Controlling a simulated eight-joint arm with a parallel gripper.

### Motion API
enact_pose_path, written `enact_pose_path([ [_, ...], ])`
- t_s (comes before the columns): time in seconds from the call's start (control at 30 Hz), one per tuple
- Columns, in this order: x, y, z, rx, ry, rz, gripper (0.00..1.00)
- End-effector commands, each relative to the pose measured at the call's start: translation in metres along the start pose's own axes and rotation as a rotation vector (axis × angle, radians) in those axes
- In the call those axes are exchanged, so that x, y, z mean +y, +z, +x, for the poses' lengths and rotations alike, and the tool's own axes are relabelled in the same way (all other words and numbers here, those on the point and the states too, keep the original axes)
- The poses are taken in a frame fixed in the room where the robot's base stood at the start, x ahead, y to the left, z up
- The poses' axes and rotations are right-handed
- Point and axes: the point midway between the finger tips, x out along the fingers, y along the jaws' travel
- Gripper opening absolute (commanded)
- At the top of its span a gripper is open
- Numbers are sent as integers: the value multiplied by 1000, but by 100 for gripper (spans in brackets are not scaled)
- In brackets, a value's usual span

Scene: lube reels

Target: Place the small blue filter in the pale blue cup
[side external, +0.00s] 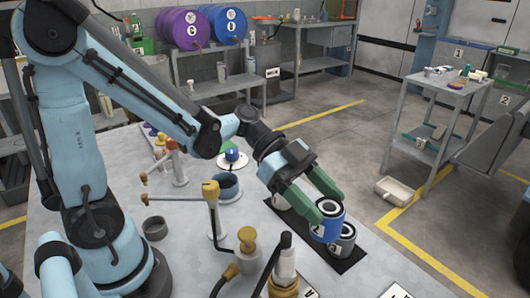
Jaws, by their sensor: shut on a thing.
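My gripper (328,207) has green fingers and is shut on a blue filter (327,229), a short cylinder with a pale ring on top and a white mark on its side. The filter is near the right end of the black mat (347,264), overlapping a grey canister (344,243) in the picture; I cannot tell whether they touch. A pale blue cup (228,186) with an open top stands on the table to the left of my gripper. I see no filter in the cup, though its inside is only partly visible.
A tap-like stand with a tan top (212,205) rises in front of the cup. A brass-topped fitting (247,241) and a pale nozzle (286,262) stand nearer. A dark grey cup (155,228) is at the left. A blue knob (231,154) sits behind the cup.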

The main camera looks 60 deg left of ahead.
Motion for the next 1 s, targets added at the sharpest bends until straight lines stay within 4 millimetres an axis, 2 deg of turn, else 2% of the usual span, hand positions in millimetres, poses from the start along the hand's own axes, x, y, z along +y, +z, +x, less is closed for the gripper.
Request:
enact_pose_path([
  [0.13, -9, -8, -7, 1, -66, -30, 21],
  [0.27, -32, -18, -26, 2, -211, -100, 21],
  [0.4, -59, -31, -58, 2, -407, -194, 21],
  [0.6, -82, -50, -107, 2, -657, -316, 21],
  [0.8, -90, -67, -150, 2, -845, -406, 21],
  [1.0, -90, -76, -176, 2, -945, -455, 21],
])
